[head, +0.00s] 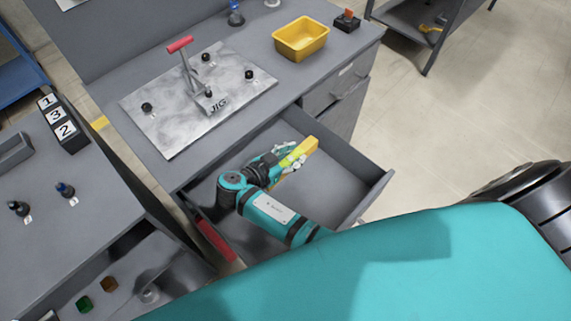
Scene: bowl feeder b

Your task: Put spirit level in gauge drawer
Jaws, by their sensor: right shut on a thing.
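The yellow spirit level (309,146) is held in my right gripper (292,158), whose fingers are shut on it. Both are over the open drawer (345,190) below the workbench. I cannot tell how high the level is above the drawer floor, or whether it touches it. My right forearm covers part of the drawer's near left side. No label on this drawer shows. My left gripper is out of view.
The workbench above carries a metal jig plate (150,123) with a red-handled clamp (181,45) and a yellow bin (300,40). A labelled closed drawer (345,75) is beside the open one. A second grey bench (60,170) is at left.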

